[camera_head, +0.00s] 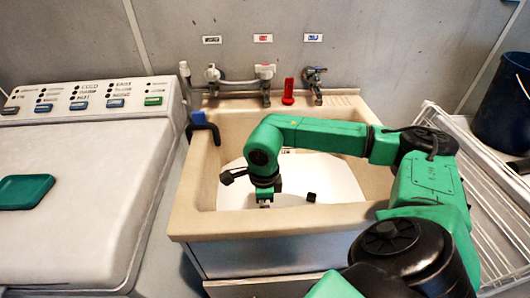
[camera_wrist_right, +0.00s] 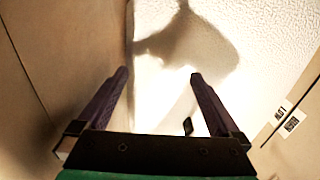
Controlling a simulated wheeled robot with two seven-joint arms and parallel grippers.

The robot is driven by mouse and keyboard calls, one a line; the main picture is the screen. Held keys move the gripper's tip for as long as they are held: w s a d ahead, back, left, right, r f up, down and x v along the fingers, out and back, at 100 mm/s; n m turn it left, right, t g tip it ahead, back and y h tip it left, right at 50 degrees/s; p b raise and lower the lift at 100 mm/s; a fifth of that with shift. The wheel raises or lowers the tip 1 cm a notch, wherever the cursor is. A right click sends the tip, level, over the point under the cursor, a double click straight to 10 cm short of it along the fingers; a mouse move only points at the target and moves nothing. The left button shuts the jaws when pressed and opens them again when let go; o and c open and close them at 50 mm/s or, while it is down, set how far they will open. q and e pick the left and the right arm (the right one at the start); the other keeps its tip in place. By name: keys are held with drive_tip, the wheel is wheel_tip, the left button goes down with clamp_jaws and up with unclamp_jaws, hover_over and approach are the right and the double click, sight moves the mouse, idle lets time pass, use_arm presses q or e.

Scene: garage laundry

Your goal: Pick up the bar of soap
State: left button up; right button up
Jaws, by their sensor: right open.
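A small dark block (camera_head: 311,197) lies on the white floor of the beige sink (camera_head: 193,226). It is the likeliest bar of soap, but it is too small to be sure. It also shows as a dark block (camera_wrist_right: 187,126) in the right wrist view, low between the fingers and nearer the right one. My right gripper (camera_head: 265,204) reaches down into the sink, to the left of the block and apart from it. In the right wrist view my right gripper (camera_wrist_right: 159,76) is open, with nothing held between its fingers. My left gripper is out of view.
Taps (camera_head: 265,82) and a red item (camera_head: 288,92) stand along the sink's back. A blue-black item (camera_head: 203,127) sits on the left rim. A washer (camera_head: 75,235) with a green pad stands left. A wire rack (camera_head: 478,185) and dark bucket (camera_head: 503,104) are right.

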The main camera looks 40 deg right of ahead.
drive_tip(key=f, duration=0.5)
drive_tip(key=f+p, duration=0.1)
drive_tip(key=f, duration=0.4)
drive_tip(key=shift+d+f, duration=0.2)
drive_tip(key=shift+f, duration=0.2)
drive_tip(key=c, duration=1.1)
